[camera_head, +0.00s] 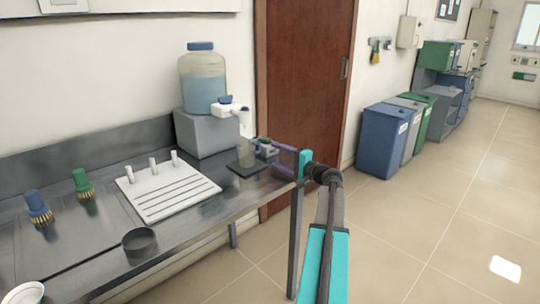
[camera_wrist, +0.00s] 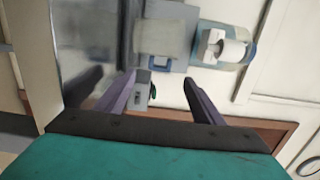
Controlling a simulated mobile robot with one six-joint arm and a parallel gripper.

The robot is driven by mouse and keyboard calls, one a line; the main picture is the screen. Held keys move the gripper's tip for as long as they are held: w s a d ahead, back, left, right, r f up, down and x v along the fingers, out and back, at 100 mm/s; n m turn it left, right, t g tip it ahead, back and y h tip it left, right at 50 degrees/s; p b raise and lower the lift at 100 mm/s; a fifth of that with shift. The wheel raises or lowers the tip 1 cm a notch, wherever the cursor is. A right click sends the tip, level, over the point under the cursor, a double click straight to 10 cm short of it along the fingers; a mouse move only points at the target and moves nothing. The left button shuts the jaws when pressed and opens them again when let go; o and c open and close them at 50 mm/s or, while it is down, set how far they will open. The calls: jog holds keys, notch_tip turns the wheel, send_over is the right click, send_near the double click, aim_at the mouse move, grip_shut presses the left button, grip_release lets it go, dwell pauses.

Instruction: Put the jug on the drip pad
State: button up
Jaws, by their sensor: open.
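A clear, slightly grey jug (camera_head: 246,153) stands upright in the head view, at the right end of the steel bench. It appears to stand on the dark, flat drip pad (camera_head: 243,173), below and a little right of the white tap. My gripper (camera_head: 272,154) is just right of the jug, at the bench's right end, its purple fingers pointing left. The fingers are apart in the wrist view (camera_wrist: 160,79), and nothing is visibly held between them. I cannot clearly pick out the jug in the wrist view.
A large water bottle (camera_head: 202,82) with a tap (camera_head: 230,108) stands on a grey block (camera_head: 206,132). A small grey device (camera_head: 265,148) is close behind my fingers. A white slotted rack (camera_head: 168,192) and a dark dish (camera_head: 139,242) are further left.

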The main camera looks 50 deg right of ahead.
jog(key=shift+s, duration=1.15)
